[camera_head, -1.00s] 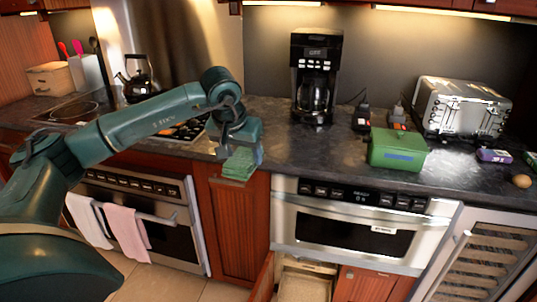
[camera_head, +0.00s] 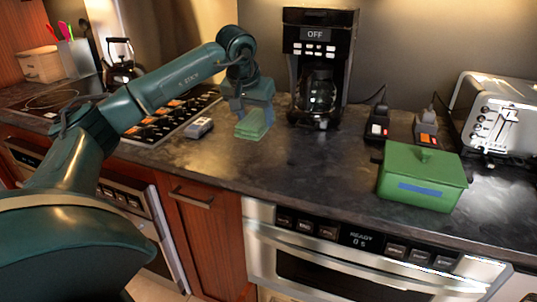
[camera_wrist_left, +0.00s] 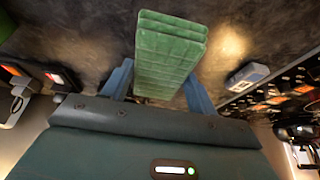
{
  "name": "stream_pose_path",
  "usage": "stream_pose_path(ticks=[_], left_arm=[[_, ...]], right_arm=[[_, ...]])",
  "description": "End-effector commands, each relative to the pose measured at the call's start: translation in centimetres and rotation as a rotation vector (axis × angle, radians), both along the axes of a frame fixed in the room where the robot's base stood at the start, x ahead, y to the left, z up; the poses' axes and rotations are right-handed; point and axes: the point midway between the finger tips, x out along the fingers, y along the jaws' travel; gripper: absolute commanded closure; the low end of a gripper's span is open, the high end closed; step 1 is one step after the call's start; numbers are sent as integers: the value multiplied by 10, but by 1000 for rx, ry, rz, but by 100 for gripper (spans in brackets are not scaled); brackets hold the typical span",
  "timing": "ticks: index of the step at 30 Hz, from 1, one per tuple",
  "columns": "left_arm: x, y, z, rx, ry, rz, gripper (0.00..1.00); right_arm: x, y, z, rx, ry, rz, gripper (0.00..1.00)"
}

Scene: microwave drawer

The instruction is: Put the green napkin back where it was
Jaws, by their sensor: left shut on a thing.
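The green napkin (camera_head: 254,124) is a folded stack with layered edges. My left gripper (camera_head: 251,108) is shut on it, pointing down over the dark countertop between the stove and the coffee maker. The napkin also shows between the two blue fingers in the left wrist view (camera_wrist_left: 168,52), sticking out past the fingertips. I cannot tell whether its lower edge touches the counter. My right gripper is in neither view.
A small grey box (camera_head: 199,128) lies left of the napkin beside the stove (camera_head: 160,122). The coffee maker (camera_head: 319,75) stands to the right. Farther right are a green lidded box (camera_head: 422,178) and a toaster (camera_head: 495,115). Counter in front of the napkin is clear.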

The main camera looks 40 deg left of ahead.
Motion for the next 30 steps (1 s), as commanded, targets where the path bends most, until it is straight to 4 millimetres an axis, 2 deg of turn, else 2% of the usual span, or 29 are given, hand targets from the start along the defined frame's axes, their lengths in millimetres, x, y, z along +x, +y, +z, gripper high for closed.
stream_pose_path(ticks=[9,16,21,30], left_arm=[[-1,0,-53,1,4,1,60],[-1,0,-72,2,4,1,60],[-1,0,-96,1,4,1,60],[-1,0,-100,0,1,1,60]], right_arm=[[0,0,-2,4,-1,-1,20],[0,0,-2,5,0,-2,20],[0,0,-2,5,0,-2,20],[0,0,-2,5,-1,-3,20]])
